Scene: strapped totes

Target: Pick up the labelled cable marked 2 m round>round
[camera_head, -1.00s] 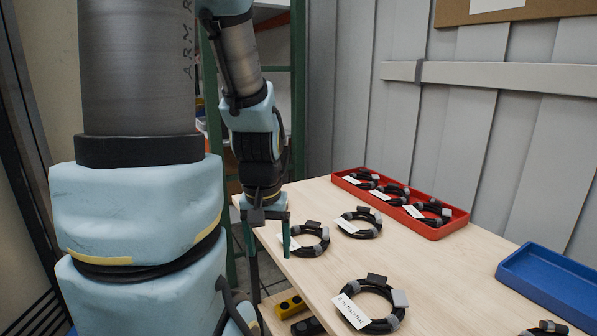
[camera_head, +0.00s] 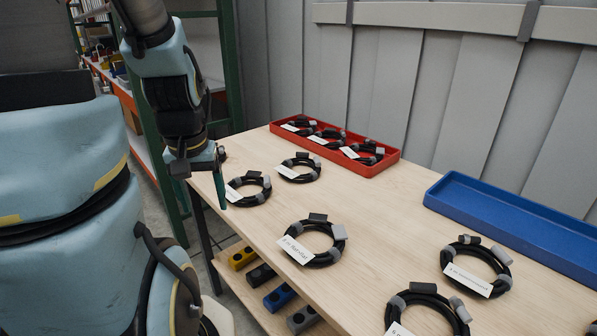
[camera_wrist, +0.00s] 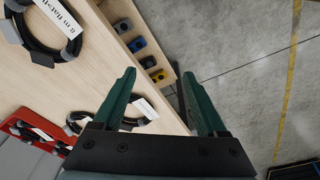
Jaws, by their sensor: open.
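Coiled black cables with grey ends and white labels lie on the wooden table. In the head view, one (camera_head: 265,196) is closest to my gripper, one (camera_head: 314,158) lies behind it, one (camera_head: 327,224) in the middle, and two (camera_head: 500,255) (camera_head: 447,301) at the right front. Their labels are too small or blurred to tell which reads 2 m round>round. My gripper (camera_head: 206,178) is open and empty at the table's left edge. In the wrist view my gripper (camera_wrist: 157,76) points down past that edge; a coil (camera_wrist: 101,107) is partly hidden by the left finger, and another (camera_wrist: 28,38) lies top left.
A red tray (camera_head: 386,168) holding several labelled coils stands at the back of the table. An empty blue tray (camera_head: 440,204) stands at the right. A lower shelf (camera_head: 238,284) carries several coloured blocks. A grey wall closes off the back.

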